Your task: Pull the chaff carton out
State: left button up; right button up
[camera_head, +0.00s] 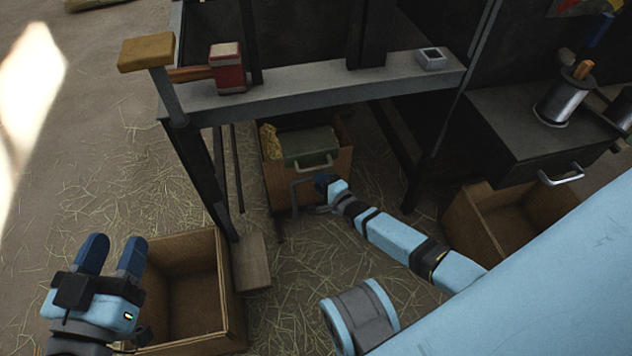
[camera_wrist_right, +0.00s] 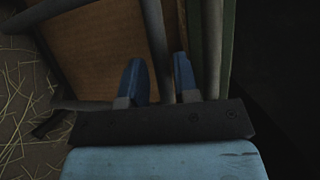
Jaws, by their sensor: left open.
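A brown carton (camera_head: 335,188) with yellow chaff (camera_head: 268,142) and a green box-like thing (camera_head: 308,146) at its top sits under the bench. My right gripper (camera_head: 325,183) is low at the carton's front, by a dark bent bar. In the right wrist view my right gripper (camera_wrist_right: 160,78) has its fingers apart, with a grey bar (camera_wrist_right: 157,40) showing between them and a brown panel (camera_wrist_right: 105,50) behind. Contact is unclear. My left gripper (camera_head: 113,250) is open and empty, above the left edge of an open carton (camera_head: 235,310) at lower left.
The bench (camera_head: 310,92) spans above the chaff carton, with a red-headed mallet (camera_head: 228,70) on it. A wooden foot pedal (camera_head: 250,262) stands beside the lower-left carton. Another open carton (camera_head: 475,225) is at right, under a drawer unit (camera_head: 530,130). Straw-strewn floor (camera_head: 290,290) lies clear in front.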

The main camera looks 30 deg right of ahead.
jog(key=x, duration=0.2)
jog(key=shift+w+b, duration=0.35)
jog(key=shift+b, duration=0.05)
pick_arm(q)
jog(key=shift+w+a+r+m+t, duration=0.15)
jog(key=shift+w+m+t, duration=0.15)
jog(key=shift+w+m, duration=0.15)
pick_arm(e)
jog(key=shift+w, duration=0.1)
pick_arm(q)
jog(key=shift+s, duration=0.1)
pick_arm(e)
jog(key=shift+c, duration=0.3)
